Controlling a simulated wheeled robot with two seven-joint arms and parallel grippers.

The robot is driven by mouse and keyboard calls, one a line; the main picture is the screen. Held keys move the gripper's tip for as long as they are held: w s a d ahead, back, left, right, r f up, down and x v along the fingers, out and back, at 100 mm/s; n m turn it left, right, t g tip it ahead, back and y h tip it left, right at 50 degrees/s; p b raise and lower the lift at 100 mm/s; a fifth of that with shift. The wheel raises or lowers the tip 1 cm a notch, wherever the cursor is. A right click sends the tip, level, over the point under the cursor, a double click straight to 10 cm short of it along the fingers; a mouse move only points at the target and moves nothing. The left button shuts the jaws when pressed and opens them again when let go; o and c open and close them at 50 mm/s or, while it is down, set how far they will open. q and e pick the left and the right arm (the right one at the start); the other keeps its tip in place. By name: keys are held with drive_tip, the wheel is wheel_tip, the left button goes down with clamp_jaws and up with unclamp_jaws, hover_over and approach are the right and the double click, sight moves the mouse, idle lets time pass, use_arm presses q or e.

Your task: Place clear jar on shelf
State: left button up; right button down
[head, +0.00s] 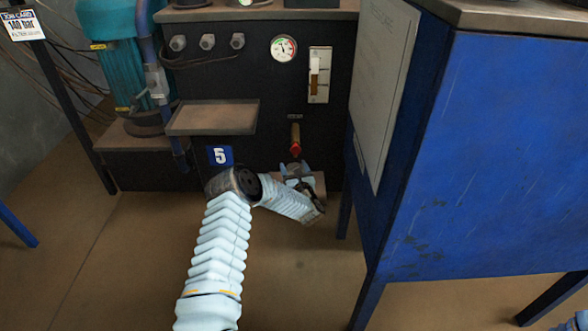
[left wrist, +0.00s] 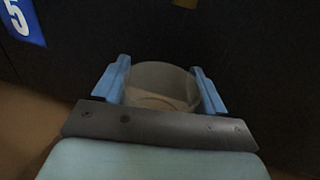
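The clear jar (left wrist: 160,88) shows in the left wrist view as a see-through, round-rimmed vessel between the two blue fingers of my left gripper (left wrist: 160,76). The fingers press against its sides, and its lower part is hidden by the gripper body. In the head view my left gripper (head: 298,172) is in front of the dark machine, low and right of the small shelf; the jar is hard to make out there. The shelf (head: 213,117) is a small, empty brown metal ledge on the machine's front, above the "5" label.
A blue cabinet (head: 490,150) fills the right side, close to my left gripper. A red-handled valve (head: 295,140) sticks out above the gripper. A teal motor (head: 118,50) with a blue pipe stands left of the shelf. The floor in front is clear.

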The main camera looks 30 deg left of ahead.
use_arm(q)
drive_tip(key=o, duration=0.4)
drive_tip(key=shift+d+r, duration=0.1)
drive_tip(key=shift+r, duration=0.05)
drive_tip(key=p+v, duration=0.2)
drive_tip(key=v, duration=1)
